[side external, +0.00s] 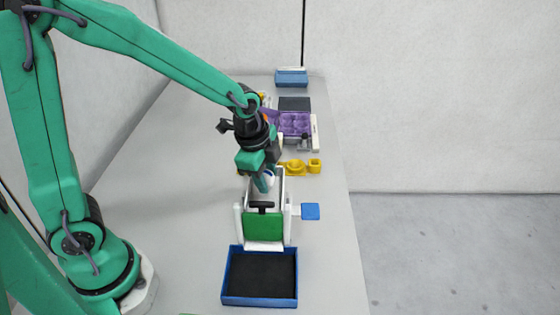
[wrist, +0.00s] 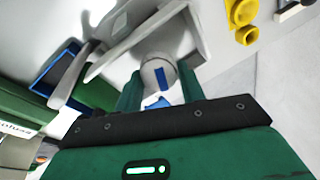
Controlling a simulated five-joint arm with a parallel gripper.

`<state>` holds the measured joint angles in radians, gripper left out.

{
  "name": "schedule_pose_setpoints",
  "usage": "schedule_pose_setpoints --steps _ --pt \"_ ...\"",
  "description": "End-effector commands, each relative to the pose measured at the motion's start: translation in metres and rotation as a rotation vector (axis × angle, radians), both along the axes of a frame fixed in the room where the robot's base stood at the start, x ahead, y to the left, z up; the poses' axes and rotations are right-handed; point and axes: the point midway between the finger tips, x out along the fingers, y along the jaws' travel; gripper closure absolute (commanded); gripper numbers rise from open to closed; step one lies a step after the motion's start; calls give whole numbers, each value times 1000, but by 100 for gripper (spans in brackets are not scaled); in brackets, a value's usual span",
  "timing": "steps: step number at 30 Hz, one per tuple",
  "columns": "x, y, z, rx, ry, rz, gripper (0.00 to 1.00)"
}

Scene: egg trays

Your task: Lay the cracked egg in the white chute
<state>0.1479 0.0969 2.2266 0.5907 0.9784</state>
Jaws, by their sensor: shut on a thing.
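My gripper (side external: 266,184) points down over the white chute (side external: 281,188). In the wrist view my gripper (wrist: 160,76) is shut on a pale egg (wrist: 155,66) with a blue patch on its side. No crack can be made out on it. The egg is between the chute's white walls (wrist: 136,38) as seen from the wrist; whether it touches the chute floor I cannot tell. A green gate (side external: 263,226) with a black handle stands at the chute's near end. In the side view the fingers hide most of the egg.
A blue tray with dark lining (side external: 260,303) lies in front of the chute. A blue square paddle (side external: 310,211) sticks out at its right. Yellow cups (side external: 314,166), a purple egg tray (side external: 293,122) and a blue box (side external: 291,79) are behind. The table's right side is clear.

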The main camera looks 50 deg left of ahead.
Motion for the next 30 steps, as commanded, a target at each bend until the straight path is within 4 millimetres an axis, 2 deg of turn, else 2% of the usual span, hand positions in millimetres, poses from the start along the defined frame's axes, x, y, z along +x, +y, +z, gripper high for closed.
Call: schedule_pose_setpoints --steps 30 --pt "0 0 -8 0 0 0 69"
